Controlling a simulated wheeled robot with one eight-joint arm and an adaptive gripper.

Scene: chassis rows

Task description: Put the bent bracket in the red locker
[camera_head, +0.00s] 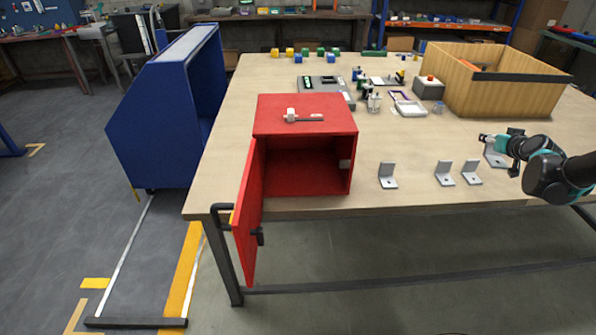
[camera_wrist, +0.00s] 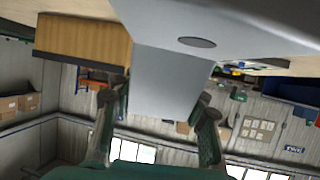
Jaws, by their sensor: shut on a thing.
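The red locker (camera_head: 305,120) stands on the table with its door (camera_head: 250,215) swung open over the table's front edge. Its visible inside is empty. My gripper (camera_head: 502,142) is at the right of the table, well to the right of the locker. It is shut on a grey bent bracket (camera_head: 495,158). In the wrist view, the held bracket (camera_wrist: 165,75) is large and close, with its flat plate between the two fingers and a dark hole in its other leg. I cannot tell whether it touches the table.
More grey bent brackets (camera_head: 388,176) (camera_head: 444,173) (camera_head: 472,173) stand along the front of the table, between locker and gripper. A white-headed mallet (camera_head: 300,117) lies on the locker. A wooden crate (camera_head: 465,85) stands behind my gripper. A blue cabinet (camera_head: 165,115) stands at the left.

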